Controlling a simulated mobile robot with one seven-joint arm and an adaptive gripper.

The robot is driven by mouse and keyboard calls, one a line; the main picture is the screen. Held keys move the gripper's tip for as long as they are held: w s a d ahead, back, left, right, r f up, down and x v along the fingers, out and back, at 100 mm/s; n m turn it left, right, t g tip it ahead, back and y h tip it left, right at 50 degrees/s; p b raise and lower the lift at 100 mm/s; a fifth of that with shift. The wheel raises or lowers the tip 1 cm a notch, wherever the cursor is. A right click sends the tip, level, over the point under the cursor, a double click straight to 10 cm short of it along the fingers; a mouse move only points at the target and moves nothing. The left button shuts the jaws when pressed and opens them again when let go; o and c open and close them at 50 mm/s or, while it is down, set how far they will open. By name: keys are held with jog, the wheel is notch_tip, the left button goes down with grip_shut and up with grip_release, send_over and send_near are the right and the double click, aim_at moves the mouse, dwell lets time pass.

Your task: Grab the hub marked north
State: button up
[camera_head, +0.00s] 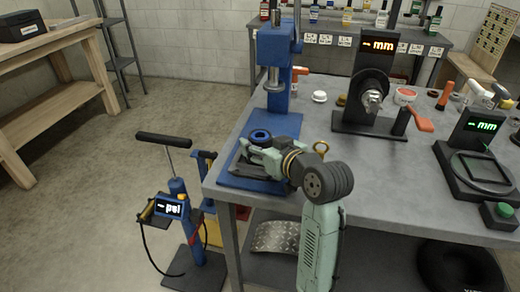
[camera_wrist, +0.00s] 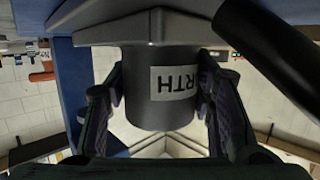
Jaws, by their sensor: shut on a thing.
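A dark grey cylindrical hub (camera_wrist: 145,112) with a wider flange fills the middle of the wrist view. Its pale label (camera_wrist: 174,83) reads "RTH" upside down; the remaining letters are hidden by the right finger. My gripper (camera_wrist: 160,115) has one finger on each side of the hub's cylinder and is shut on it. In the head view my gripper (camera_head: 262,157) is low over the blue base of the press, at the table's left end. A blue ring (camera_head: 260,136) shows just above the fingers; the hub is mostly hidden there.
The blue press (camera_head: 275,65) stands right behind my gripper. A black gauge (camera_head: 372,90) with a "mm" display, an orange-handled tool (camera_head: 420,119) and small parts stand on the grey table (camera_head: 300,95). A blue pump (camera_head: 180,205) stands on the floor at left.

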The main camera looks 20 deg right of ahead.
grip_shut()
jog(key=shift+r, duration=0.15)
dwell(0.4)
